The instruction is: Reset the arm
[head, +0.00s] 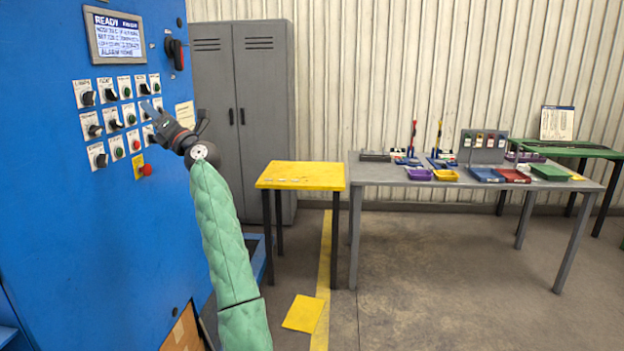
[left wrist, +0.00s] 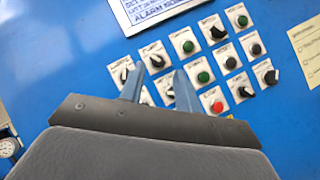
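My left arm (head: 228,240), in a green quilted sleeve, reaches up to a blue control cabinet (head: 45,220). My left gripper (head: 150,110) is in front of the right side of the cabinet's rows of knobs and buttons. In the left wrist view, the two blue fingers of the gripper (left wrist: 158,88) stand apart with nothing between them, over the lower left of the panel. They overlap some knobs; whether they touch the panel I cannot tell. My right gripper is not in view.
The cabinet has a display (head: 118,38), a red-handled switch (head: 175,54) and a red button on a yellow plate (head: 146,170). A grey locker (head: 265,100), a yellow table (head: 300,174) and a grey workbench (head: 400,175) with trays stand behind. Floor at right is clear.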

